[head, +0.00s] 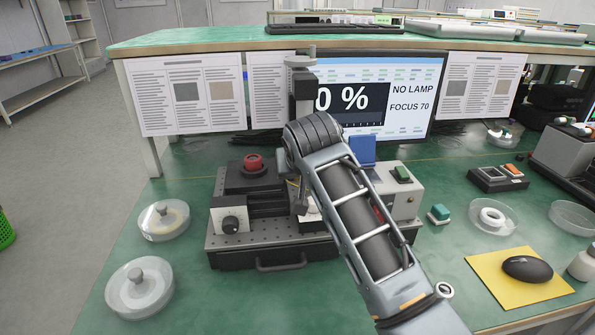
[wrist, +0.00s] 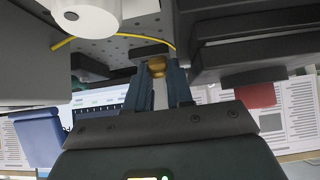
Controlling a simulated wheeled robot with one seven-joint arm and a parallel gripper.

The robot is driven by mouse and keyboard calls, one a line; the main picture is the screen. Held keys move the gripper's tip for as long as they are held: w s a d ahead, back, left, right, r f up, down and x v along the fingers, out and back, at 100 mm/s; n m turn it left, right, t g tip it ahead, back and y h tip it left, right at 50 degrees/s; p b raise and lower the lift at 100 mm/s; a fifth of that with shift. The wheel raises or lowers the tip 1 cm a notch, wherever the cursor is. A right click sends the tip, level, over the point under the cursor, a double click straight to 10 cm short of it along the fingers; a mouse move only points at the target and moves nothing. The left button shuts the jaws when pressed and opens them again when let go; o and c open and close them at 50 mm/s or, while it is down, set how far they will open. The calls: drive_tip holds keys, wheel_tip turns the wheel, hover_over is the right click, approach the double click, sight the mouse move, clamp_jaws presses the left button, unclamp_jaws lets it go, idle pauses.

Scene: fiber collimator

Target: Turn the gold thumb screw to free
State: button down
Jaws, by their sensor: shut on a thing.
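The gold thumb screw (wrist: 155,63) shows at the top centre of the wrist view, between the fingertips of my gripper (wrist: 158,71). The two dark fingers are shut on its sides. In the head view my arm hides the screw and the gripper. The fiber collimator rig stands on a perforated metal base (head: 222,244). A tall dark post (head: 304,95) rises behind my arm. A yellow fiber (wrist: 92,37) curves near the screw in the wrist view.
The monitor (head: 425,75) shows a partly hidden percentage ending in 0, "NO LAMP" and "FOCUS 70". Lidded glass dishes (head: 138,290) stand left. A green button (head: 438,214), a dish (head: 493,216) and a mouse (head: 527,268) on a yellow mat stand right.

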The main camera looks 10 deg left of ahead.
drive_tip(key=shift+f, duration=0.1)
drive_tip(key=shift+s+f+t+y+b, duration=0.15)
drive_tip(key=shift+f+t+y+b, duration=0.15)
drive_tip(key=shift+t+b, duration=0.5)
drive_tip(key=shift+s+d+f+t+b, duration=0.1)
drive_tip(key=shift+s+f+t+b, duration=0.05)
drive_tip(key=shift+t+b, duration=0.9)
drive_tip(key=t+y+b, duration=0.1)
drive_tip(key=t+b, duration=0.1)
drive_tip(key=b, duration=0.1)
drive_tip(key=shift+s, duration=0.1)
drive_tip(key=c, duration=1.3)
unclamp_jaws()
drive_tip(key=shift+s, duration=0.1)
drive_tip(key=shift+p+v, duration=0.3)
drive_tip(key=shift+v, duration=3.55)
